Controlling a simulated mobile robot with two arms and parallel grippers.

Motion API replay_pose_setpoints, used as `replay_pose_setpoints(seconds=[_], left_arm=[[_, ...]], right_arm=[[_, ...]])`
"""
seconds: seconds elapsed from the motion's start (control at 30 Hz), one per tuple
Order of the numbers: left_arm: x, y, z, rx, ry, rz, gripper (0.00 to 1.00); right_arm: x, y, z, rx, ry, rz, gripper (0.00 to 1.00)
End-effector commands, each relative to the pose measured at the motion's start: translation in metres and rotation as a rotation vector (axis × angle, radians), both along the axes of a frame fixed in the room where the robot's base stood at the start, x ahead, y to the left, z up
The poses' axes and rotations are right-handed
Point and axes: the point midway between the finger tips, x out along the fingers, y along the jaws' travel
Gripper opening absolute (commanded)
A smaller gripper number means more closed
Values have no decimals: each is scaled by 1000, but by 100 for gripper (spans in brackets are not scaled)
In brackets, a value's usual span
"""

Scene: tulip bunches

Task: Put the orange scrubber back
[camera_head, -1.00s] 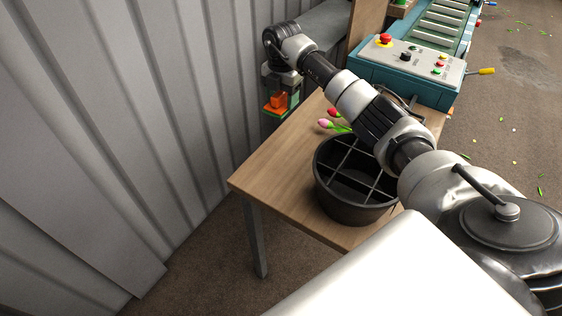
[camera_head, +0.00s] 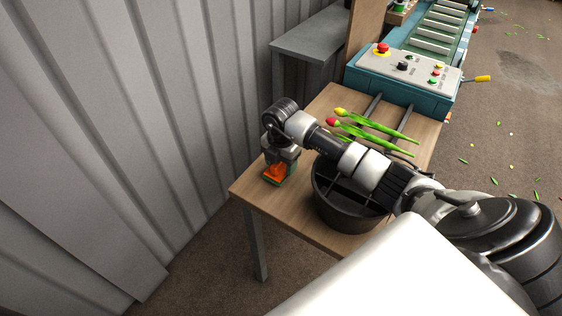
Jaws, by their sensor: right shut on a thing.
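My right gripper (camera_head: 277,170) points down over the left side of the wooden table (camera_head: 295,208). It is shut on the orange scrubber (camera_head: 274,173), an orange block with a green layer along its lower edge. The gripper partly hides the scrubber. The scrubber is at or just above the tabletop; I cannot tell whether it touches. My left gripper is not in view.
A black divided bucket (camera_head: 345,212) stands on the table under my right arm. Several tulips (camera_head: 375,135) lie behind it across dark bars. A teal control box (camera_head: 400,80) and a grey side table (camera_head: 310,45) stand beyond. A corrugated wall (camera_head: 130,120) rises at left.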

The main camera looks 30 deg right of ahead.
Motion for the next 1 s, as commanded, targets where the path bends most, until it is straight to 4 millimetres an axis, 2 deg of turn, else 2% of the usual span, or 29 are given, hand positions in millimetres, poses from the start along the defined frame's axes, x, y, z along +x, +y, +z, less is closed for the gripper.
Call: replay_pose_setpoints(seconds=[0.37,0.4,0.53,0.83,1.0], left_arm=[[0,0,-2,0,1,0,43],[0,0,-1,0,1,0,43],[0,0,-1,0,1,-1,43],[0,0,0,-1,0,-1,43],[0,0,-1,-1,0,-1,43]], right_arm=[[0,0,-7,0,-2,0,29],[1,0,-6,0,-2,0,63],[0,0,-6,0,-1,0,83],[0,0,-4,0,-2,0,84],[2,-1,14,-2,-6,1,84]])
